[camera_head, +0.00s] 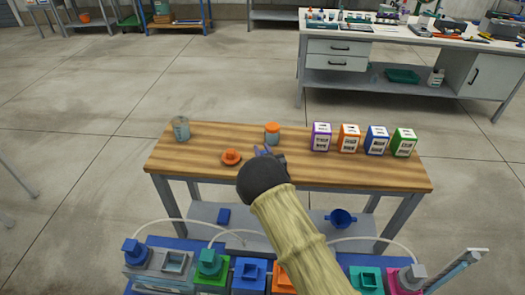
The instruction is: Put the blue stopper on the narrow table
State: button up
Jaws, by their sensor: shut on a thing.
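The narrow table (300,170) has a striped wooden top and grey legs, and stands across the middle of the view. My gripper (263,151) is over the table's front half, seen from behind past my dark wrist. It is shut on a small blue thing, most likely the blue stopper (262,150); only a sliver shows and my wrist hides the rest. I cannot tell whether it touches the tabletop. An orange stopper (231,157) lies on the table just left of my gripper.
On the table stand a grey jar (181,129), an orange-lidded jar (272,134) just behind my gripper, and several labelled boxes (348,138) at the right. The skid with coloured sockets (250,273) is in front. A blue funnel (340,218) sits on the lower shelf.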

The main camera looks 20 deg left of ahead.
jog(key=shift+f, duration=0.2)
jog(key=o, duration=1)
jog(key=shift+c, duration=0.2)
jog(key=shift+r, duration=0.2)
jog(key=v, duration=1.2)
jog(key=shift+b, duration=0.45)
